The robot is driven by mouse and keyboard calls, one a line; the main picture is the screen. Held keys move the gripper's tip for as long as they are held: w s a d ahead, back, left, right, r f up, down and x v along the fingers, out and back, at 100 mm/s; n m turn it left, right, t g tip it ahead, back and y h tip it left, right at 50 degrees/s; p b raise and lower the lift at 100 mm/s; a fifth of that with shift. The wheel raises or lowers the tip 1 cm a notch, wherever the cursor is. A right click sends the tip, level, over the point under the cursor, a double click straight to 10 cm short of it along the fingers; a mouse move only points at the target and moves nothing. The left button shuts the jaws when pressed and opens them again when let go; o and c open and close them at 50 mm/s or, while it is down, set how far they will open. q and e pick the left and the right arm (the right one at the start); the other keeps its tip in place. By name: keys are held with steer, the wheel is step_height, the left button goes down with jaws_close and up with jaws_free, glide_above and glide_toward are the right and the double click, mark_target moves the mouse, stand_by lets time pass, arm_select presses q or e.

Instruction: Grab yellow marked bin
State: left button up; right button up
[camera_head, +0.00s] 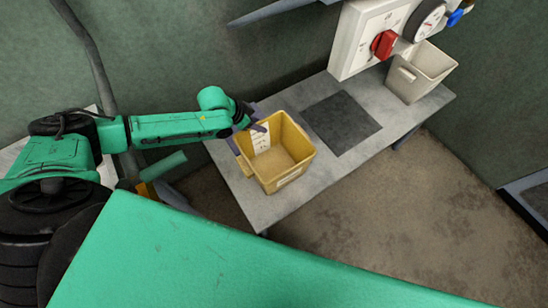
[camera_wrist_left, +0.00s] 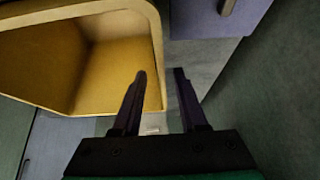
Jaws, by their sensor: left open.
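The yellow bin (camera_head: 285,180) stands upright and looks empty on the grey table, with white labels on its walls. In the left wrist view its yellow wall and rim (camera_wrist_left: 158,45) fill the upper left. My left gripper (camera_head: 249,136) is at the bin's back left side, by the rim. It is open, and in the left wrist view its dark fingers (camera_wrist_left: 160,73) appear on either side of the wall edge, one over the bin's inside and one outside. Whether they touch the wall cannot be told. My right gripper is not in view.
The grey table (camera_head: 224,160) has a dark square plate (camera_head: 341,122) right of the bin. A pale bin (camera_head: 408,86) stands at its far right end. A white panel with a red knob (camera_head: 384,44) and a gauge overhangs the back edge.

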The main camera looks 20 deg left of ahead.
arm_select(q)
steer(key=shift+w+d+f, duration=0.15)
steer(key=shift+f, duration=0.15)
jaws_close()
stand_by(1.2)
